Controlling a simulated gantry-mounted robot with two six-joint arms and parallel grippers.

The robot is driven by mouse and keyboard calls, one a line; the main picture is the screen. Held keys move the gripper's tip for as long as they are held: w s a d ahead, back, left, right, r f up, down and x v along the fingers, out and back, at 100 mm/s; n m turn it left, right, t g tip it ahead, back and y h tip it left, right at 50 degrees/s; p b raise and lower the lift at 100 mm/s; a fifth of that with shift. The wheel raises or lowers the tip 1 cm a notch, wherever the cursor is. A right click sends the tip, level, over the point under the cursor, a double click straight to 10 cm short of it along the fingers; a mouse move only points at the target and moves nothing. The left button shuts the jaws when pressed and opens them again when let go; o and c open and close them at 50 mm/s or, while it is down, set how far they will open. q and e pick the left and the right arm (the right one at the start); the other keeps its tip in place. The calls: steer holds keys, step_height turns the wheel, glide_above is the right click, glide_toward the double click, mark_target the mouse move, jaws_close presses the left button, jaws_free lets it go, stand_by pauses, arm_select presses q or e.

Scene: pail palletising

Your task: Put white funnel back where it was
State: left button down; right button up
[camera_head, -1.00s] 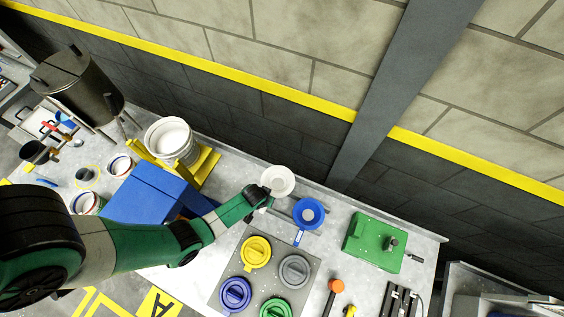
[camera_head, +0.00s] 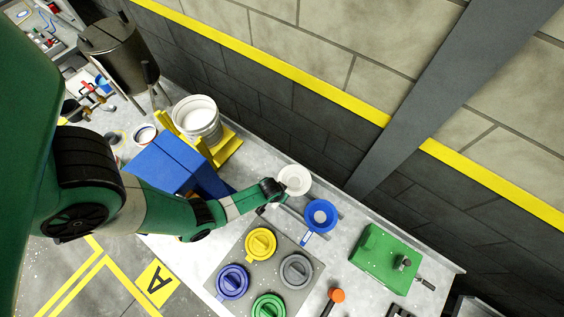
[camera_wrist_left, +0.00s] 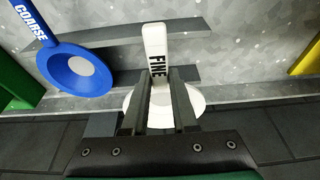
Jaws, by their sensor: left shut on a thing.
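The white funnel (camera_head: 294,179) is at the back of the bench, left of the blue funnel (camera_head: 321,214). My left gripper (camera_head: 272,190) is at the near-left side of the white funnel. In the left wrist view the white funnel (camera_wrist_left: 155,45) has a handle marked FINE, and my left gripper (camera_wrist_left: 160,88) is shut on it. The funnel's bowl is partly hidden behind the fingers. The blue funnel, marked COARSE, shows there too (camera_wrist_left: 76,76), apart from the white one, resting on a grey rack (camera_wrist_left: 112,33). My right gripper is not in view.
A mat (camera_head: 222,303) with yellow, blue, grey and green lids lies in front. A green box (camera_head: 384,259) stands to the right. A blue box (camera_head: 170,163) and a white pail (camera_head: 198,118) on a yellow stand are on the left. The wall runs close behind the bench.

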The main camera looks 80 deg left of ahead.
arm_select(q)
steer(key=shift+f, duration=0.35)
steer(key=c, duration=0.7)
jaws_free()
